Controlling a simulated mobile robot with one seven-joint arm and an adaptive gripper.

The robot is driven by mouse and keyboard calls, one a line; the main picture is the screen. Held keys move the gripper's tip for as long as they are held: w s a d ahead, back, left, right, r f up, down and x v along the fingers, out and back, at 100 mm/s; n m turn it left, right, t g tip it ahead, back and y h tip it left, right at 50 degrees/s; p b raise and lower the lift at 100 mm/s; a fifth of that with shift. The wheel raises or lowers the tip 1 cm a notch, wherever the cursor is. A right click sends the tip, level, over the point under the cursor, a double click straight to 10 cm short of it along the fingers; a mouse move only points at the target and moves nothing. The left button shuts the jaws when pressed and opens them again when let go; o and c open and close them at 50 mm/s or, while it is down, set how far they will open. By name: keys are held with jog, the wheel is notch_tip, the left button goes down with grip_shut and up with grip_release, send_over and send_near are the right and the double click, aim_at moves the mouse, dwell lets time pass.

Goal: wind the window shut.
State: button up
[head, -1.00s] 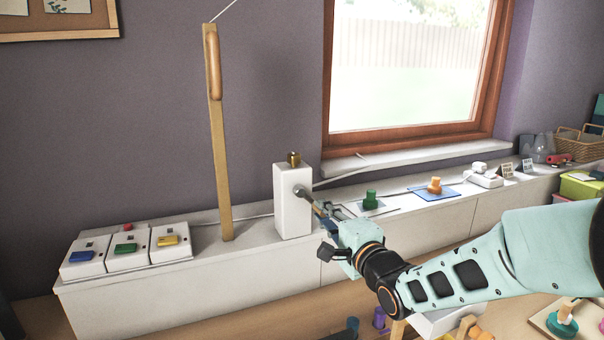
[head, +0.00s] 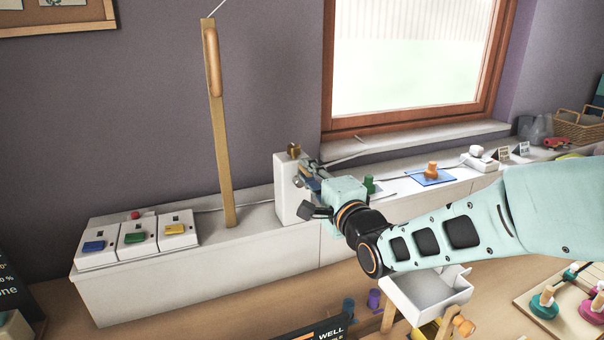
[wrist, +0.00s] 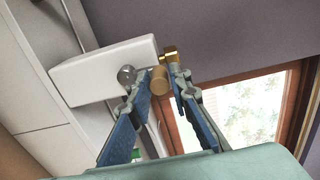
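The window (head: 412,60) has a reddish-brown wooden frame, with a pale fence outside. I cannot tell how far its sash stands open. The winder is a white box (head: 291,208) on the ledge left of the window, with a brass piece (head: 293,150) on top. In the wrist view the box (wrist: 100,72) shows a round metal hub (wrist: 127,75) and a wooden crank knob (wrist: 159,82). My gripper (head: 314,172) is at the box's right side. Its fingers (wrist: 160,88) close around the knob, one on each side. The crank arm is mostly hidden.
Several switch boxes (head: 135,262) stand left on the white ledge (head: 190,285), beside an upright wooden lever (head: 220,130). Right of my gripper are a green knob (head: 369,184) and an orange knob (head: 431,170). A white open drawer (head: 430,296) lies below my arm.

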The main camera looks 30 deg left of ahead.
jog(key=o, duration=0.3)
jog(key=shift+d, duration=0.1)
jog(key=p+v, duration=0.2)
jog(key=v, duration=0.5)
jog(key=shift+f, duration=0.1)
dwell(0.5)
